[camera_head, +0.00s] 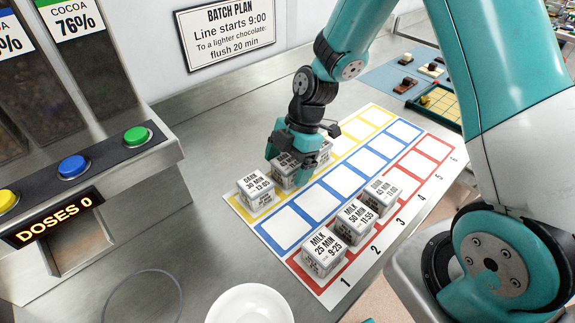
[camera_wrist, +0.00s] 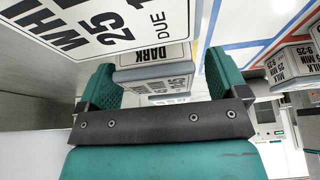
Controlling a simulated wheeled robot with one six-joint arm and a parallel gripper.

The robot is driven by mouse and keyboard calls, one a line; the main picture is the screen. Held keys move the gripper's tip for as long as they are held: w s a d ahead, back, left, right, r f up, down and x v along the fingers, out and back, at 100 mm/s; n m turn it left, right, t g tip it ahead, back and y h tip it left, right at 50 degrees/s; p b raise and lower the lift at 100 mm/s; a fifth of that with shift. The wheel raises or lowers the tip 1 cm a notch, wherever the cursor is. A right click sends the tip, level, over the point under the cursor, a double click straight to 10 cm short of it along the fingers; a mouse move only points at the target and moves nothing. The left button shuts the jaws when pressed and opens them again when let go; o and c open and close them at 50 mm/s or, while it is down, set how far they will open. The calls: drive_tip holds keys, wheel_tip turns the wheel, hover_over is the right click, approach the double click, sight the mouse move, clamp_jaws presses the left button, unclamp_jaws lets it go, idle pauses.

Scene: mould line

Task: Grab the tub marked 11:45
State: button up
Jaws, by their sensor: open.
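My gripper (camera_head: 291,150) is open and lowered over the yellow row of the printed sheet. Its fingers (camera_wrist: 158,78) stand on either side of a tub marked DARK in the wrist view (camera_wrist: 155,55). In the head view a tub with a partly hidden label (camera_head: 283,177) sits under the gripper; I cannot read its due time. Another tub (camera_head: 325,152) is just behind it, mostly hidden. In the wrist view a tub lettered WHI and 25 (camera_wrist: 110,25) is close by; its time is cut off. I cannot read 11:45 on any tub.
A dark tub marked 13:05 (camera_head: 258,192) stands at the left of the yellow row. Milk tubs marked 9:25 (camera_head: 322,255) and 11:55 (camera_head: 354,224) and a third tub (camera_head: 382,194) stand in the red row. The blue row is empty. A white bowl (camera_head: 249,303) is in front.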

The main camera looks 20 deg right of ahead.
drive_tip(key=shift+a+f, duration=0.25)
drive_tip(key=shift+f, duration=0.4)
drive_tip(key=c, duration=1.1)
drive_tip(key=shift+o, duration=0.2)
drive_tip(key=shift+r, duration=0.1)
wheel_tip(320, 180, up, 19)
drive_tip(key=b, duration=0.1)
wheel_tip(320, 180, up, 8)
drive_tip(key=p, duration=0.6)
hover_over(286, 163)
